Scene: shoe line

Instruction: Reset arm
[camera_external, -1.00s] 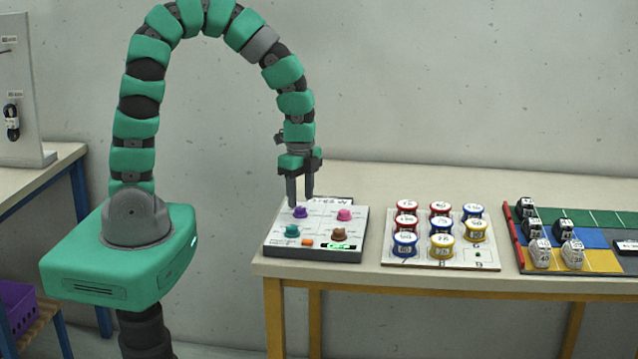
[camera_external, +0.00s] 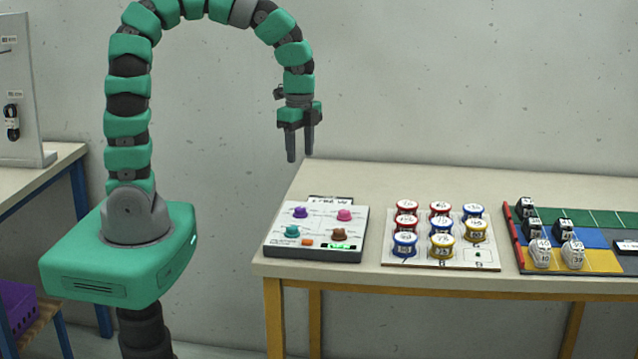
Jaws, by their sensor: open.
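My gripper (camera_external: 299,157) hangs from the end of my arched green and grey arm, with its two dark fingers pointing down. The fingers are apart and nothing shows between them. It is in the air above the left end of the table, clear of the white panel (camera_external: 350,249). That panel bears a purple knob (camera_external: 300,212), a pink knob (camera_external: 344,215), a teal knob (camera_external: 292,231) and a brown knob (camera_external: 340,235).
Right of the panel, a white board (camera_external: 450,263) holds several red, blue and yellow round containers. A second table (camera_external: 30,185) with an upright grey panel (camera_external: 22,100) stands at left. The table's back is bare.

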